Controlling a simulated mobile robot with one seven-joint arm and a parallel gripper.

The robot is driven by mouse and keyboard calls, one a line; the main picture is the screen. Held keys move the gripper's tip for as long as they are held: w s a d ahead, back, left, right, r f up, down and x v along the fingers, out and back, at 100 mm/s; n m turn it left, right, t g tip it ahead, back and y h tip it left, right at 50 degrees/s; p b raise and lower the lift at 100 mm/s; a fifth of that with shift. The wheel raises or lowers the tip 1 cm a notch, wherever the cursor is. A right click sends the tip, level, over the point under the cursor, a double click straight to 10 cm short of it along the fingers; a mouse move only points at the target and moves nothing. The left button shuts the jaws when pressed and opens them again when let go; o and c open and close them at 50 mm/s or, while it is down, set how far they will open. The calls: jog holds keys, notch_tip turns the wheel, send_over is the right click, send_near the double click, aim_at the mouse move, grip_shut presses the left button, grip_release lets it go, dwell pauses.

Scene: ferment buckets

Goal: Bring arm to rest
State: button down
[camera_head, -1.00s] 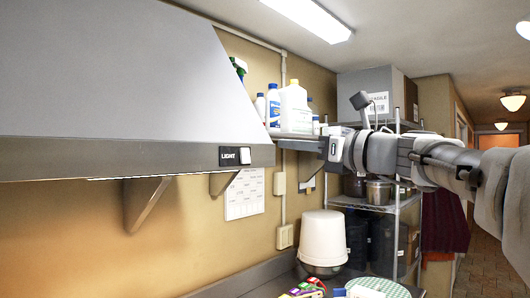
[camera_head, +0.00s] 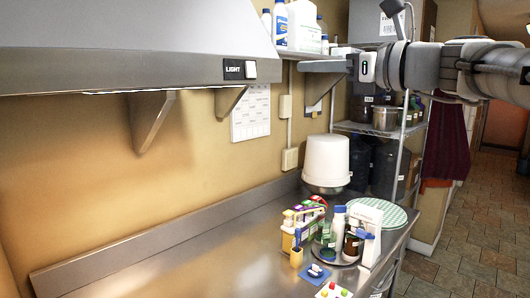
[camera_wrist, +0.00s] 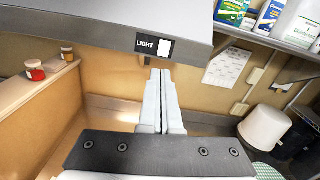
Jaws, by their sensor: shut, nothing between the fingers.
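My gripper (camera_wrist: 160,100) shows in the wrist view with its two pale fingers side by side and shut, with nothing between them. The fingertips overlap the wall just below the lower edge of the range hood (camera_wrist: 100,25), near the light switch (camera_wrist: 165,47). I cannot tell how far they are from the hood. In the head view my arm (camera_head: 430,68) reaches out level from the right edge, high above the counter, with its end near the wall shelf.
The hood (camera_head: 120,70) fills the upper left. A wall shelf (camera_head: 312,56) holds bottles (camera_head: 303,25). The steel counter (camera_head: 190,255) is bare at left. An upturned white bucket (camera_head: 326,158), several small items and a green-white round mat (camera_head: 385,211) are at its right. A wire rack (camera_head: 378,128) stands behind.

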jog(key=s+a+f+n+g+h, duration=0.1)
jog(key=s+f+n+g+h, duration=0.1)
jog(key=s+f+n, duration=0.35)
jog(key=s+a+f+n+g+h, duration=0.1)
jog(key=s+f+n+h, duration=0.1)
jog(key=f, duration=0.6)
jog(key=s+f+n+g+h, duration=0.2)
jog(key=s+f+n, duration=0.2)
jog(key=f, duration=0.3)
jog(key=s+d+f+n+g+h, duration=0.1)
jog(key=s+d+f+n+h, duration=0.2)
jog(key=s+f+n, duration=0.3)
jog(key=s+d+f+n+g+h, duration=0.1)
jog(key=s+d+f+n+h, duration=0.2)
jog(key=s+f+n, duration=0.2)
notch_tip(320, 180, down, 6)
jog(key=n, duration=0.3)
jog(key=shift+s+d+r+h, duration=0.2)
jog(key=shift+s+d+h, duration=0.15)
jog(key=shift+s+h, duration=0.05)
